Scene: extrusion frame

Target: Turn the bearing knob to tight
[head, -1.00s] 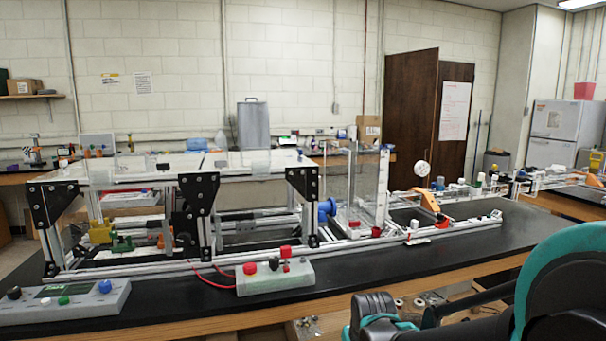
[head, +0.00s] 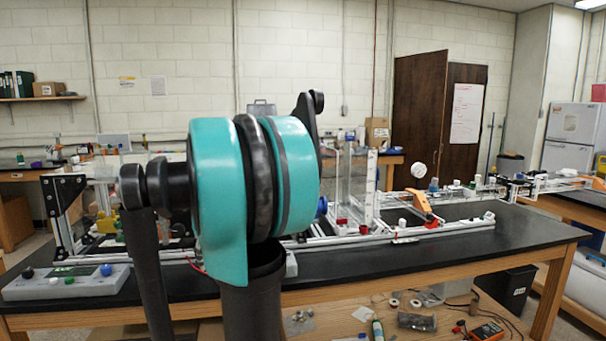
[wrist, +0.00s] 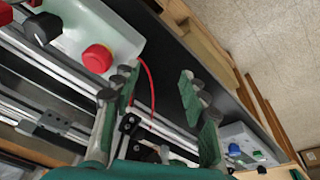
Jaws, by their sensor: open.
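My gripper (wrist: 158,78) is open and empty in the wrist view, its two green-padded fingers wide apart above the bench edge and a frame rail. I cannot tell which knob is the bearing knob. In the wrist view, a red knob (wrist: 97,58) and a black knob (wrist: 42,28) sit on a pale control box (wrist: 125,35) at upper left, apart from the fingers. In the head view, my teal arm hides the middle of the extrusion frame (head: 62,215) and my gripper cannot be made out. A blue part (head: 322,206) shows just right of the arm.
A grey console (head: 85,285) with several coloured knobs lies at the bench's left front; it also shows in the wrist view (wrist: 245,145). A red wire (wrist: 148,85) runs from the control box. The black bench top (head: 400,262) is clear at front right.

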